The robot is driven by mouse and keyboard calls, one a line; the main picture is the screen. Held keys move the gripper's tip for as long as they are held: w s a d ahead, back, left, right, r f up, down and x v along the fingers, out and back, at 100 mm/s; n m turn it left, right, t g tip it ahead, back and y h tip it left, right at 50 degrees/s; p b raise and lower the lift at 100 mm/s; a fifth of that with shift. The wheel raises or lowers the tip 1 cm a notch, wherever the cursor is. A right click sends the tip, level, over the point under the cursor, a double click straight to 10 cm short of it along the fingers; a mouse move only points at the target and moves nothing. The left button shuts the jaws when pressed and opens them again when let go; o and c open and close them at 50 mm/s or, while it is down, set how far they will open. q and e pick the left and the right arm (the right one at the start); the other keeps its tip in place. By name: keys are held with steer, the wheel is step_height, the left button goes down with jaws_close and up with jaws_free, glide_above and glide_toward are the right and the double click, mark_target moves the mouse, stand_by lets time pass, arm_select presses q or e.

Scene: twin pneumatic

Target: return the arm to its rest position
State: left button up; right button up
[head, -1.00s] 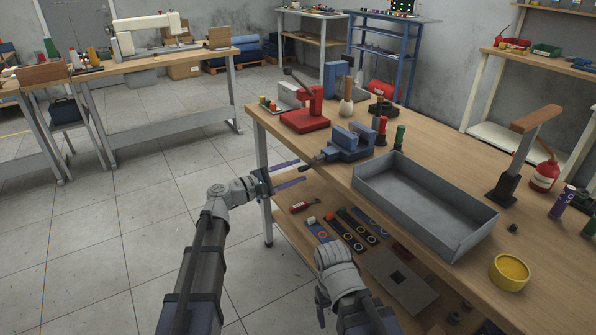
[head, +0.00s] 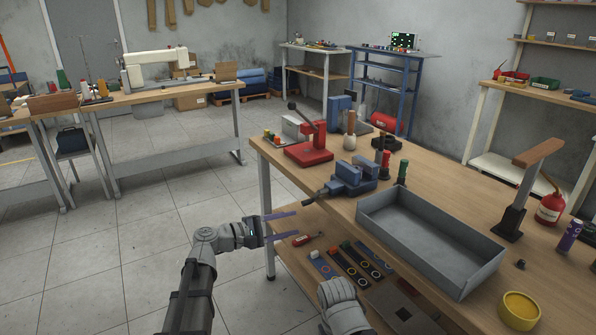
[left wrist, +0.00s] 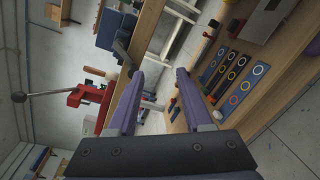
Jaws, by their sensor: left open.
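My left gripper (head: 298,222) is open and empty in the head view. Its two purple fingers point right, in front of the workbench's (head: 430,190) near left end, between the top and the lower shelf in the picture. In the left wrist view the open fingers (left wrist: 160,74) show nothing between their tips but background. My left arm (head: 200,270) comes up from the bottom of the head view. Part of my right arm (head: 342,305) shows at the bottom, over the lower shelf; its fingers cannot be made out.
On the bench are a red press (head: 308,152), a blue vise (head: 352,178), a grey tray (head: 430,232) and a yellow bowl (head: 519,309). The lower shelf holds a red tool (head: 306,240) and several strips with rings (head: 348,262). Open floor (head: 120,260) lies left.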

arm_select(q)
steer(key=s+d+f+m+g+y, duration=0.6)
steer(key=s+d+f+m+g, duration=0.25)
steer(key=s+f, duration=0.55)
steer(key=s+a+f+m+y, duration=0.3)
steer(key=s+m+y, duration=0.1)
steer(key=s+y, duration=0.15)
steer(key=s+a+f+m+y, duration=0.2)
steer(key=s+f+m+y, duration=0.15)
steer(key=s, duration=0.25)
step_height(320, 180, up, 31)
steer(key=p, duration=3)
steer(key=shift+w+a+r+g, duration=0.15)
steer(key=shift+w+a+g, duration=0.15)
steer(key=shift+a+g, duration=0.05)
